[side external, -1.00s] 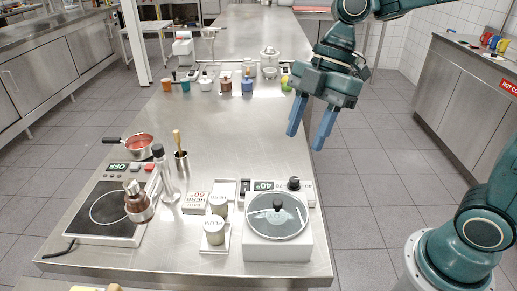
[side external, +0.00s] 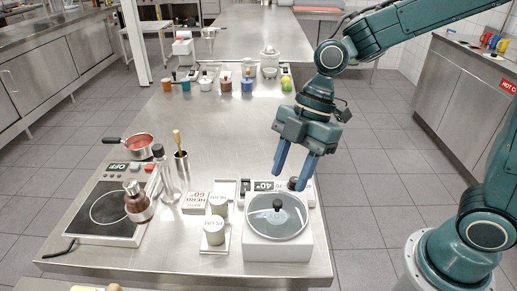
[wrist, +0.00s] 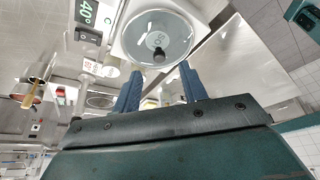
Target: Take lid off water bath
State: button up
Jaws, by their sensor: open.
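The water bath (side external: 277,252) is a white box at the front right of the steel table, with a display reading 40°. Its round glass lid (side external: 262,222) with a black knob (side external: 278,204) sits on top, and the lid also shows in the wrist view (wrist: 172,28). My gripper (side external: 290,186) is open and empty, with blue fingers pointing down. It hangs above the back of the bath, near the control panel, apart from the knob. In the wrist view the knob (wrist: 159,55) lies just beyond the two fingertips (wrist: 159,68).
Two lidded cups (side external: 214,231) and label cards stand just left of the bath. Further left are a tall bottle (side external: 167,185), a brown flask (side external: 137,203) and a hotplate (side external: 103,212). Several small coloured jars (side external: 226,84) line the back. The table middle is clear.

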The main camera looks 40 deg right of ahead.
aim_at(278, 201)
jog(key=shift+a+f, duration=0.15)
jog(key=shift+f, duration=0.15)
jog(key=shift+x, duration=2.6)
jog(key=shift+a, duration=0.2)
jog(key=shift+r, duration=0.1)
grip_shut()
